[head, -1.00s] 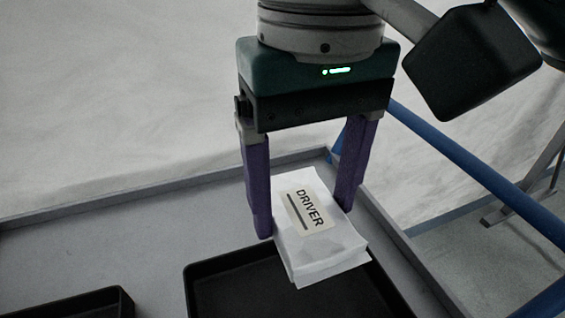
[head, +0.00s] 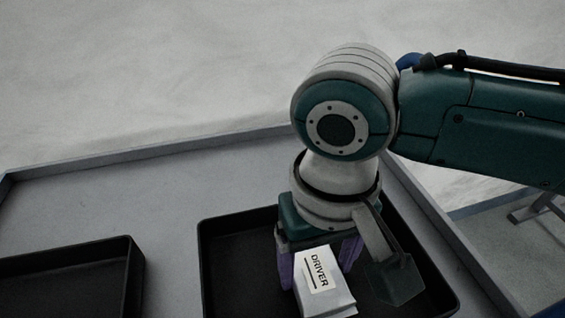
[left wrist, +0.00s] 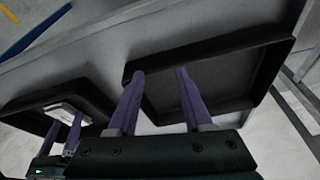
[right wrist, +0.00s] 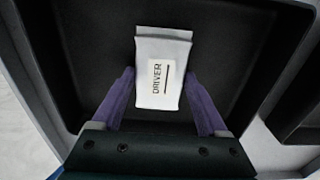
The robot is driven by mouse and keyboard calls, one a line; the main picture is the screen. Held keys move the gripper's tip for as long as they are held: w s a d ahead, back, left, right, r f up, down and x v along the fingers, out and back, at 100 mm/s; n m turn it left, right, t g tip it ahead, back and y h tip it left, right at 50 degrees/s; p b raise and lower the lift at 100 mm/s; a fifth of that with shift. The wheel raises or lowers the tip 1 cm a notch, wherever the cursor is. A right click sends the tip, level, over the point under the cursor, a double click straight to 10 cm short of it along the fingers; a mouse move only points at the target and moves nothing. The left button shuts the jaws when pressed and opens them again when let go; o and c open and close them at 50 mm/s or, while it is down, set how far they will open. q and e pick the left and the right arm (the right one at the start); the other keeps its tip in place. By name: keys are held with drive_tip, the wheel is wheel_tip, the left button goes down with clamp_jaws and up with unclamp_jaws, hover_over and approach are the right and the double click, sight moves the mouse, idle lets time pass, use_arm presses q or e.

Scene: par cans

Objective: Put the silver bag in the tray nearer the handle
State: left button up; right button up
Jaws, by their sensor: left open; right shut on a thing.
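The silver bag (head: 325,298), pale with a DRIVER label, is between the fingers of my right gripper (head: 318,262), which is shut on it. The bag is low over the right-hand black tray (head: 212,262); I cannot tell if it touches the floor. In the right wrist view the bag (right wrist: 163,45) lies within the tray's outline (right wrist: 90,45). In the left wrist view the bag (left wrist: 68,113) shows at the tray on the left (left wrist: 25,100). My left gripper (left wrist: 160,74) is open and empty, in front of the other tray (left wrist: 235,72).
The other black tray (head: 70,275) stands at the left in the head view. Bare grey surface (head: 150,205) lies between and behind the trays, inside a raised rim (head: 150,152). A blue bar (left wrist: 38,28) shows top left in the left wrist view, on the bag's side.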

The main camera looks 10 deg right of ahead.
sight(316, 271)
drive_tip(key=shift+f, duration=0.15)
use_arm(q)
drive_tip(key=shift+d, duration=0.15)
use_arm(e)
drive_tip(key=o, duration=1.3)
wheel_tip(316, 271, up, 12)
drive_tip(key=p, duration=0.3)
drive_tip(key=s+a+f+n+t+y, duration=0.1)
drive_tip(key=s+a+f+n+y, duration=0.15)
drive_tip(key=s+a, duration=0.2)
use_arm(q)
wheel_tip(316, 271, up, 3)
drive_tip(key=shift+r, duration=0.15)
use_arm(e)
drive_tip(key=s+d+t, duration=0.1)
drive_tip(key=s+d, duration=0.1)
drive_tip(key=d, duration=0.2)
drive_tip(key=s+d+h, duration=0.1)
drive_tip(key=s+d, duration=0.2)
drive_tip(key=d, duration=0.2)
drive_tip(key=s+d+f+m+t+h, duration=0.1)
drive_tip(key=s+d, duration=0.1)
drive_tip(key=d, duration=0.2)
drive_tip(key=shift+s+d+t, duration=0.3)
drive_tip(key=shift+s+d, duration=0.05)
